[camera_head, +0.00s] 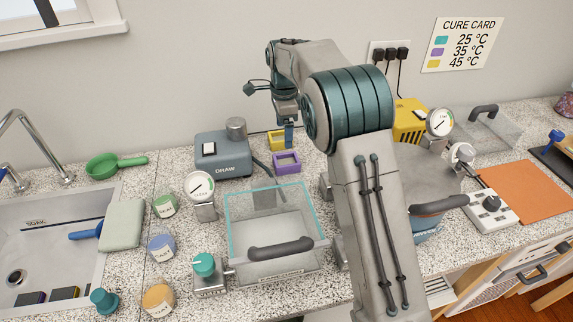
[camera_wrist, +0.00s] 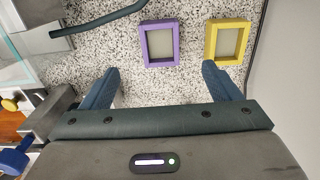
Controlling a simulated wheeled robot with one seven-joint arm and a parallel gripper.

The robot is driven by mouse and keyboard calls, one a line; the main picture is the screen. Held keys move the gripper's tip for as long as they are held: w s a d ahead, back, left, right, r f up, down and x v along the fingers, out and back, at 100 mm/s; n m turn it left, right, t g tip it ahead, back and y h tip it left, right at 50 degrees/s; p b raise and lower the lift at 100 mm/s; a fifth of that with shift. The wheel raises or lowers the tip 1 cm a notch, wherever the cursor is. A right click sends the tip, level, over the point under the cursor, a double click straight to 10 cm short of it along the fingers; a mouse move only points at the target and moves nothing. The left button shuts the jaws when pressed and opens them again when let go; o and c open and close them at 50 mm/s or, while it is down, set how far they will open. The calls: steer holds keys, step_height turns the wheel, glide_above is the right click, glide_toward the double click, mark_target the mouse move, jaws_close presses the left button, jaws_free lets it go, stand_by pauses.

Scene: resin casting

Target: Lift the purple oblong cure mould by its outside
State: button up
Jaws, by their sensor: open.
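The purple oblong mould (camera_head: 287,162) lies flat on the speckled counter, behind the clear glass-walled box. It also shows in the wrist view (camera_wrist: 146,45), ahead of my open fingers and between their lines, with a pale grey inside. My gripper (camera_head: 289,135) is above the counter near the mould; in the wrist view my gripper (camera_wrist: 160,82) has its two blue fingers wide apart with nothing between them. The fingers do not touch the mould. A yellow mould (camera_head: 270,141) lies just behind and left of the purple one in the head view.
In the wrist view the yellow mould (camera_wrist: 246,42) sits close to the right of the purple one. The grey DRAW unit (camera_head: 223,157) with its dark hose stands at left. The clear box (camera_head: 232,222) with a handle stands in front. Speckled counter surrounds the purple mould.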

glide_above(286, 159)
steer(key=s, duration=0.2)
steer(key=f, duration=0.6)
steer(key=shift+s+a+f, duration=0.15)
steer(key=shift+s+f, duration=0.05)
steer(key=shift+f, duration=0.15)
steer(key=shift+w+d+f+p, duration=0.15)
steer(key=shift+f+p, duration=0.2)
steer(key=shift+f, duration=1)
steer(key=shift+s+d+f+p, duration=0.1)
steer(key=shift+f+p, duration=0.25)
steer(key=shift+f, duration=1)
steer(key=c, duration=1.1)
